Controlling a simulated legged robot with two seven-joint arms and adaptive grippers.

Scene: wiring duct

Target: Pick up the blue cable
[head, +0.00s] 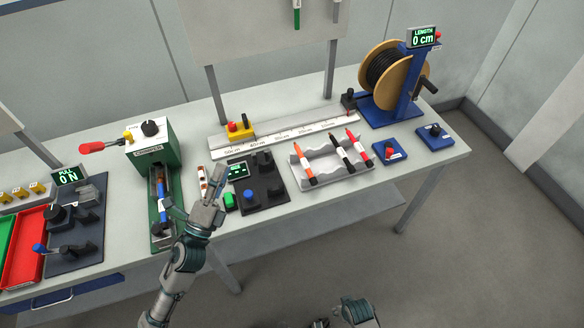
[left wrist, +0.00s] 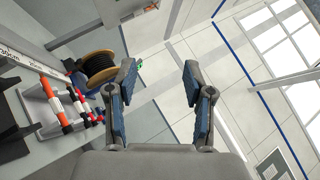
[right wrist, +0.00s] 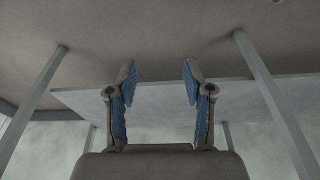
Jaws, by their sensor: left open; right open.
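No loose cable that is clearly blue shows. A narrow blue piece (head: 162,188) sits in the slot of the green-based device (head: 160,228), left of centre in the head view; I cannot tell whether it is a cable. My left gripper (head: 192,190) is open over the front of the table, between this device and the dark block. In the left wrist view its fingers (left wrist: 160,85) are apart with nothing between them. Part of my right arm shows at the bottom of the head view.
A spool of black cable (head: 382,72) stands at the back right. A ruler rail (head: 290,132), a pen rack (head: 325,175) with several pens, a dark block with a green button (head: 229,200), and a red tray (head: 25,250) are on the table (head: 430,152).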

